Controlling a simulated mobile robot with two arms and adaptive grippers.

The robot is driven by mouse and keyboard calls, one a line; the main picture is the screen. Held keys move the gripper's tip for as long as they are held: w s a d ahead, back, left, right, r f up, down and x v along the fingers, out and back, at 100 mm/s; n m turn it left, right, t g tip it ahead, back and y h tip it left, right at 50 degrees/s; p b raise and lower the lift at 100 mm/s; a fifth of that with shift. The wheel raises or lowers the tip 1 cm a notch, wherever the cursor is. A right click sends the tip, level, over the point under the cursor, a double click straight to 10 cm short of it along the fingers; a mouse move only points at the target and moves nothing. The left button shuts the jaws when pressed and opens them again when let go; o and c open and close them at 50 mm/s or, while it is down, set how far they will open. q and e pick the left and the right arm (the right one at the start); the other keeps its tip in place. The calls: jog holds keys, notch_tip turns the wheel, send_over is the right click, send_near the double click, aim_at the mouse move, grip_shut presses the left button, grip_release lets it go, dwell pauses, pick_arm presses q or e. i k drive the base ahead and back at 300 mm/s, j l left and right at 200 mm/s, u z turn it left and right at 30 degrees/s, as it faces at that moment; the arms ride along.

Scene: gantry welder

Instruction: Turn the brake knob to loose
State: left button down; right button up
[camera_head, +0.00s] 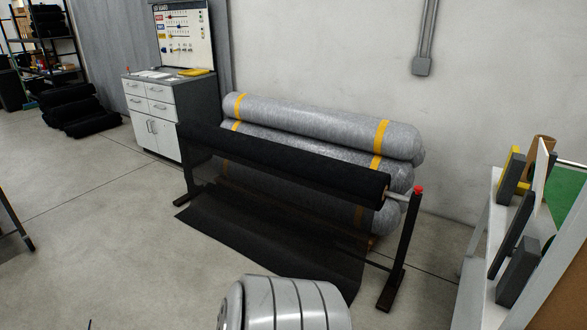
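A small red knob (419,189) sits on top of the right post (402,245) of a black floor stand. It looks like the brake knob, but its setting is too small to tell. A long black roll (290,160) lies across the stand. A black sheet (270,240) hangs down from the roll and spreads on the floor. Neither of my grippers is in view.
Several grey rolls with yellow bands (310,122) are stacked behind the stand against the wall. A white drawer cabinet (155,118) stands at the back left. A white rack with panels (485,225) stands at the right. Open floor (90,220) lies at the left.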

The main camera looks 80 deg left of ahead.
aim_at(418, 189)
jog(key=u, duration=2.75)
jog(key=i+j, duration=0.15)
jog(key=i, duration=0.25)
jog(key=i+j, duration=0.15)
jog(key=i, duration=0.25)
